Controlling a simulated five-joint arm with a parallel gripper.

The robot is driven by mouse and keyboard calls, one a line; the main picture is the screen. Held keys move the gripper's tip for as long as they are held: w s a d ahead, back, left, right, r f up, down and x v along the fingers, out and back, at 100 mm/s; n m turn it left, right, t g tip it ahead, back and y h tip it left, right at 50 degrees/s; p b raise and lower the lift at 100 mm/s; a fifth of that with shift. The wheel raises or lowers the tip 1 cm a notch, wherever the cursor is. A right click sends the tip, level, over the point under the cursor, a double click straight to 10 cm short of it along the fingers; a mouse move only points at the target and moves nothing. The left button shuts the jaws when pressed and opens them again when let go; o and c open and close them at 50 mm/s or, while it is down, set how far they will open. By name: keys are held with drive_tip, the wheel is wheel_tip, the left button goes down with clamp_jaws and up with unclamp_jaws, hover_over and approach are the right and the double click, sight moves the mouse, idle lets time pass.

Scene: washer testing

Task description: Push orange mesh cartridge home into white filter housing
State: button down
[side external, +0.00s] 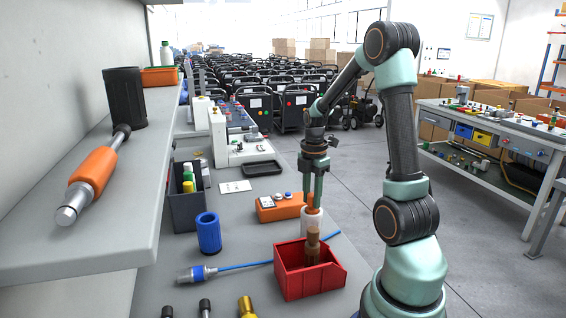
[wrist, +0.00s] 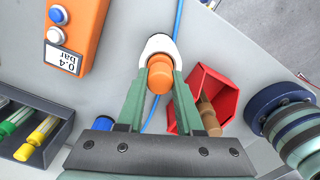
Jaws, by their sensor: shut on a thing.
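The orange mesh cartridge (wrist: 159,76) is between the fingertips of my gripper (wrist: 160,82), which is shut on it. In the side view the cartridge (side external: 310,200) shows as a small orange part between the green fingers of my gripper (side external: 314,196), pointing down. The white filter housing (side external: 311,222) stands on the bench directly beneath. In the wrist view the housing rim (wrist: 158,42) shows around the cartridge's far side. The cartridge's lower part is hidden, so I cannot tell how deep it sits. Its mesh is not visible.
A red bin (side external: 304,280) with brown parts stands close in front of the housing. An orange pressure box (side external: 279,208) reading 0.4 bar is beside it. A blue hose (side external: 240,267) runs near the housing. A blue cylinder (side external: 208,233) and dark crate (side external: 187,202) are left.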

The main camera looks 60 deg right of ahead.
drive_tip(key=shift+f, duration=0.2)
drive_tip(key=shift+c, duration=2.4)
unclamp_jaws()
wheel_tip(320, 180, up, 12)
drive_tip(key=w+a+r+m+t, duration=0.1)
drive_tip(key=a+m+t, duration=0.4)
drive_tip(key=a+m, duration=0.8)
drive_tip(key=a, duration=1.2)
drive_tip(key=shift+a+m+t, duration=0.3)
drive_tip(key=shift+a, duration=0.05)
